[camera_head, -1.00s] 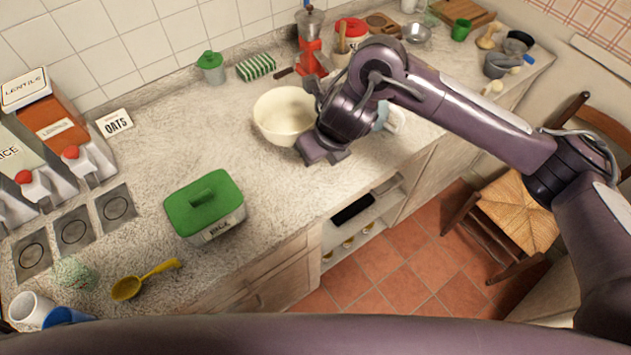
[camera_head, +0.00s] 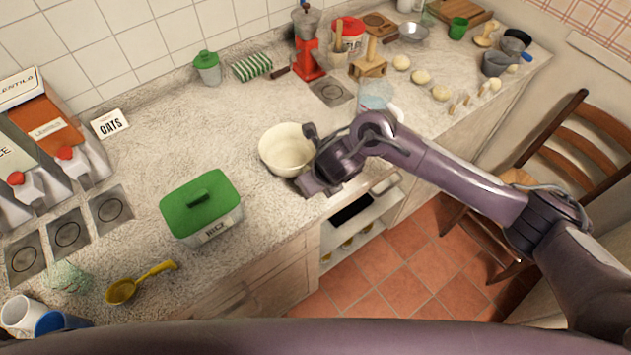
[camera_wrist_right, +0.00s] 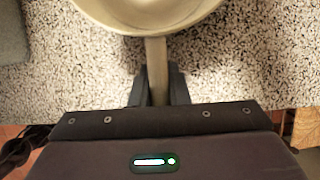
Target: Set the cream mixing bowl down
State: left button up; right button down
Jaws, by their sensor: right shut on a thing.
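The cream mixing bowl (camera_head: 287,148) is upright near the counter's front edge, left of my right gripper (camera_head: 318,178). In the right wrist view the bowl (camera_wrist_right: 150,22) is cut off by the top edge. A narrow beige part like a handle (camera_wrist_right: 157,65) runs from it between the two dark fingers of the right gripper (camera_wrist_right: 156,88), which are shut on it. The bowl looks empty. I cannot tell whether its base touches the counter (camera_head: 255,95) or is slightly above it. My left gripper is not in view.
A green-lidded rice box (camera_head: 200,205) stands to the left of the bowl. Several dough balls (camera_head: 421,77) lie at right. Counter between the box and bowl is clear.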

jog(key=c, duration=1.4)
grip_release()
jog(key=shift+r, duration=0.1)
jog(key=v, duration=0.7)
jog(key=shift+r, duration=0.2)
jog(key=shift+p+v, duration=0.6)
jog(key=shift+v, duration=1.65)
